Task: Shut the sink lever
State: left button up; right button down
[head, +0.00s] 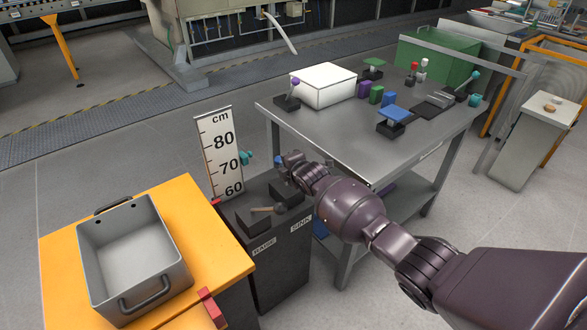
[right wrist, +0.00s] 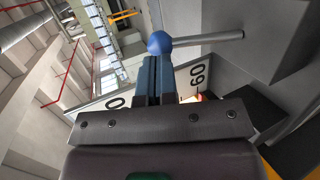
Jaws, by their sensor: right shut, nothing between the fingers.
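A dark control box (head: 285,262) carries two levers above the labels RAISE and SINK. In the right wrist view a lever with a blue ball knob (right wrist: 160,43) and a grey rod (right wrist: 210,38) lies just past the tips of my shut right gripper (right wrist: 155,62). I cannot tell whether the tips touch the knob. My left gripper is not in view.
A height scale (head: 218,150) stands behind the box. A yellow table (head: 215,235) with a grey bin (head: 90,255) is at the left. A metal workbench (head: 340,140) with small levers and a white box (head: 323,85) stands behind my arm.

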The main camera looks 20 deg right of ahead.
jog(key=shift+w+a+f+g, duration=0.1)
jog(key=shift+w+a+g, duration=0.15)
jog(key=shift+w, duration=0.25)
jog(key=shift+w+a+f+g, duration=0.1)
jog(key=shift+w+g, duration=0.25)
jog(key=shift+w, duration=0.1)
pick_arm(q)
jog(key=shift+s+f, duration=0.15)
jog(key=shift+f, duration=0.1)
pick_arm(e)
jog(key=shift+r, duration=0.15)
jog(key=shift+w+r, duration=0.1)
jog(key=shift+r, duration=0.05)
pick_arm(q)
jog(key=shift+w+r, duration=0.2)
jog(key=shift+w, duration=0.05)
pick_arm(e)
jog(key=shift+a+r, duration=0.1)
jog(key=shift+r, duration=0.05)
